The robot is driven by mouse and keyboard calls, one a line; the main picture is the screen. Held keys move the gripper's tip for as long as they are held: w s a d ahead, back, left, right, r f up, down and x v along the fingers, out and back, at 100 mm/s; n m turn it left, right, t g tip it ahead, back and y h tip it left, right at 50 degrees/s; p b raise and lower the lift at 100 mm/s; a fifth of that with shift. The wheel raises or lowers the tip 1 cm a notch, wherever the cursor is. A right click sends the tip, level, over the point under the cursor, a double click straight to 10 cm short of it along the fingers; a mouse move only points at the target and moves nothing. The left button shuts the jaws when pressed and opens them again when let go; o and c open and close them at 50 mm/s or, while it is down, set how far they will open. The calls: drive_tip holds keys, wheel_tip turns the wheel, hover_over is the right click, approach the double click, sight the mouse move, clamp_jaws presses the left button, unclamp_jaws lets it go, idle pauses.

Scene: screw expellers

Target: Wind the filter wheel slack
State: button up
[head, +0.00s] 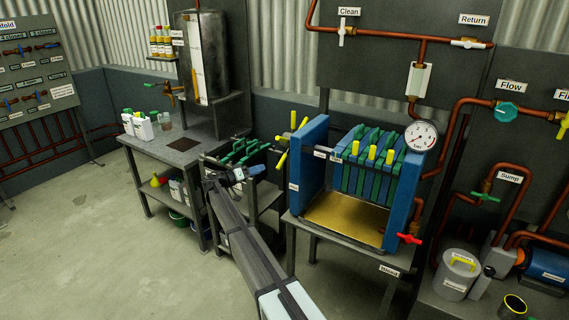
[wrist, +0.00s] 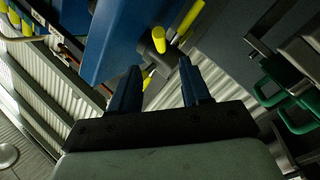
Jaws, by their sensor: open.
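The filter wheel (head: 291,141), a dark hub with yellow handle bars, sits on the left side of the blue filter press (head: 309,168). In the wrist view the wheel (wrist: 158,42) shows beyond my fingertips, with one yellow bar low between them in the picture. My gripper (head: 262,168) is in the head view to the lower left of the wheel, apart from it. In the wrist view my gripper (wrist: 158,70) has its two blue fingers spread with nothing held. The far side of the wheel is hidden.
A rack of green-handled plates (head: 240,152) stands just left of the wheel, close to my gripper. A red valve (head: 410,239) and a gauge (head: 421,136) are on the press's right. A grey bench (head: 178,153) stands farther left. The floor at left is clear.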

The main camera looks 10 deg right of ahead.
drive_tip(key=shift+m, duration=0.5)
drive_tip(key=x, duration=1.4)
drive_tip(key=shift+f, duration=0.1)
drive_tip(key=shift+a, duration=0.1)
drive_tip(key=shift+c, duration=0.2)
clamp_jaws()
